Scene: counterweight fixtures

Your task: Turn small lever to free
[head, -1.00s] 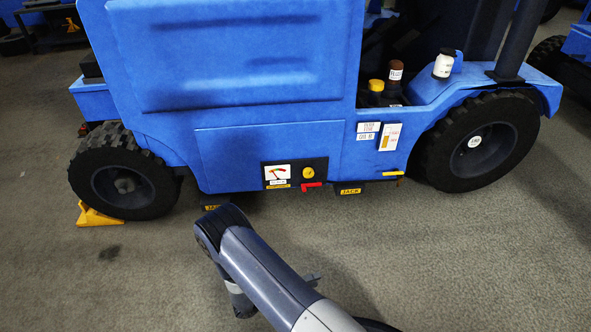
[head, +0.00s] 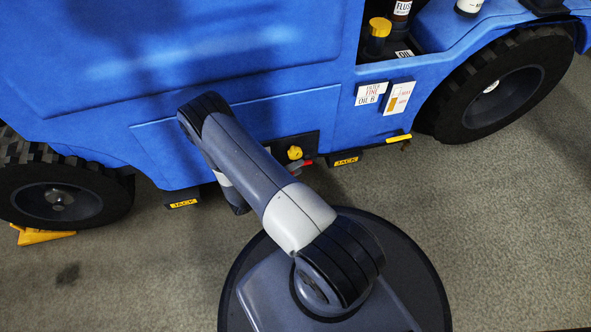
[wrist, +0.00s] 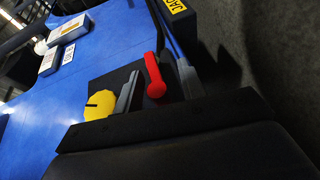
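A red lever (wrist: 154,76) stands out from a dark panel (wrist: 107,85) on the blue vehicle, beside a round yellow knob (wrist: 100,104) with a dark mark. My gripper (wrist: 157,66) is open, with one finger on each side of the red lever in the wrist view. I cannot tell whether either finger touches it.
The blue vehicle (head: 180,60) fills the background, with a wheel (head: 505,88) at right. Black blocks labelled JACK (head: 346,160) sit under its lower edge. A yellow handle (head: 398,138) sticks out right of the panel. Grey floor (head: 500,220) is open at right.

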